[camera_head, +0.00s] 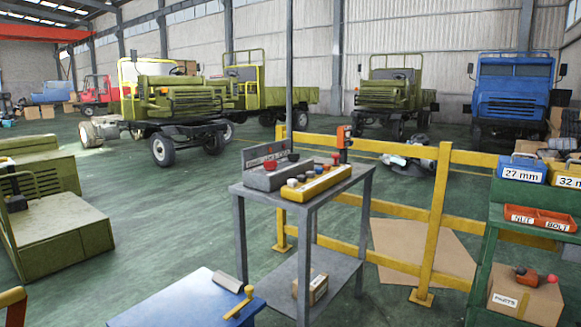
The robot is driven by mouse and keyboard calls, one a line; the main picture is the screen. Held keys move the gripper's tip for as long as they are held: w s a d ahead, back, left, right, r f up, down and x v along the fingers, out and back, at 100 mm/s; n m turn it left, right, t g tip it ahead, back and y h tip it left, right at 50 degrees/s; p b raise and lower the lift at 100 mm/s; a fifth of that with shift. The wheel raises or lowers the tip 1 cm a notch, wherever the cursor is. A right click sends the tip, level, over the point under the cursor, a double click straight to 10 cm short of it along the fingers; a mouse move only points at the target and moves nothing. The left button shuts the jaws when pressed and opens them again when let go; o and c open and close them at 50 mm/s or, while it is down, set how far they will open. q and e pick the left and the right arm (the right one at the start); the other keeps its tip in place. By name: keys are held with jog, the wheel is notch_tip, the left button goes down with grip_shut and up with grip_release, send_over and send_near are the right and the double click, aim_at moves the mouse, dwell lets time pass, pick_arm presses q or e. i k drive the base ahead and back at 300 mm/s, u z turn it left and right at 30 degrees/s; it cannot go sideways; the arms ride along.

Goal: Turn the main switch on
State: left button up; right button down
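No label reading "main switch" is legible, so I cannot tell for certain which control it is. A grey control box (266,178) with dark and red knobs stands on a grey metal stand (300,207). A yellow control box (320,184) with several coloured buttons sits beside it on the same top. An orange device (344,138) stands upright at the back of the stand. A blue surface (180,304) at the bottom carries a grey piece (226,282) and a yellow lever (239,302). Neither of my grippers is in view.
A yellow railing (437,215) runs behind the stand. A green rack (485,255) with labelled bins (540,218) and a cardboard box (525,298) is at right. A green cab body (60,215) is at left. Trucks (180,105) stand behind.

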aim_at(270, 165)
jog(key=z, duration=0.45)
jog(key=k, duration=0.6)
jog(key=z, duration=0.75)
jog(key=k, duration=0.5)
jog(key=z, duration=0.5)
jog(key=i, duration=2.3)
jog(key=u, duration=1.6)
jog(key=i, duration=1.15)
jog(key=u, duration=1.35)
